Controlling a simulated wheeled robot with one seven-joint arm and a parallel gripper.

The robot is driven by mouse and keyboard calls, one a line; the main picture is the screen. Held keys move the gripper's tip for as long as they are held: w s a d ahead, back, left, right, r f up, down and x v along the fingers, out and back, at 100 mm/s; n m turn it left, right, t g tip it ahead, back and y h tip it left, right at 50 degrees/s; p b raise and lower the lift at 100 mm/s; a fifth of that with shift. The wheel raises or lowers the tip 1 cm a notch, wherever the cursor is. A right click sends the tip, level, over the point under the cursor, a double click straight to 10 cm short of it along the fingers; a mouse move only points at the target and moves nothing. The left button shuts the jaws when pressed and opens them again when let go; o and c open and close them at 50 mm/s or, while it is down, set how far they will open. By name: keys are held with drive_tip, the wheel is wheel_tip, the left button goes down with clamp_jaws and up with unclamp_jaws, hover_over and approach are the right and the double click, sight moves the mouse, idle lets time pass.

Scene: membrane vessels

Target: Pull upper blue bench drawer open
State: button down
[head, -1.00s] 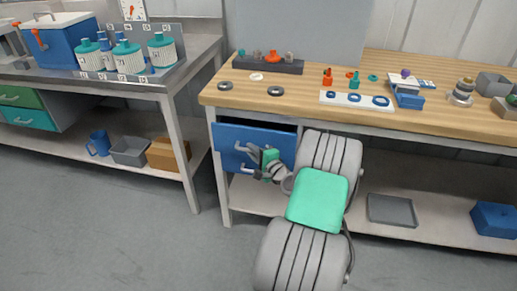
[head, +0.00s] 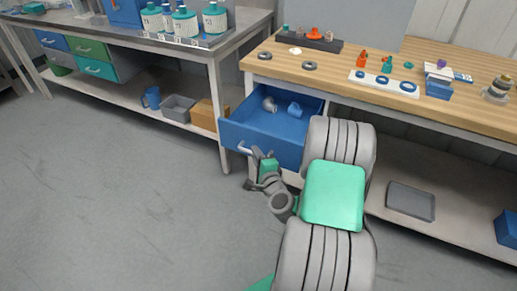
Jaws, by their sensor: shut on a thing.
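The upper blue bench drawer (head: 278,147) is pulled out from under the wooden-topped bench, its inside showing from above. A grey bent fitting (head: 269,104) and a small blue piece (head: 294,110) lie in it. Its pale bar handle (head: 244,149) is on the front panel. My gripper (head: 257,158) is shut on the handle at its right part, and my fingers hide that part. My arm covers the drawer's right front corner. The lower drawer cannot be clearly made out behind my gripper.
The wooden bench top (head: 330,64) carries rings, a white strip (head: 384,84) and small parts. A grey tray (head: 410,201) lies on the shelf below. The left bench (head: 150,40) has a leg close to the drawer's left side. The floor (head: 120,200) in front is clear.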

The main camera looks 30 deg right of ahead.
drive_tip(key=shift+s+a, duration=0.3)
drive_tip(key=shift+a, duration=0.3)
drive_tip(key=c, duration=1.7)
unclamp_jaws()
drive_tip(key=shift+w+a, duration=0.15)
drive_tip(key=shift+o, duration=1.2)
drive_tip(key=shift+d, duration=0.2)
drive_tip(key=b+v, duration=0.1)
drive_tip(key=v, duration=0.7)
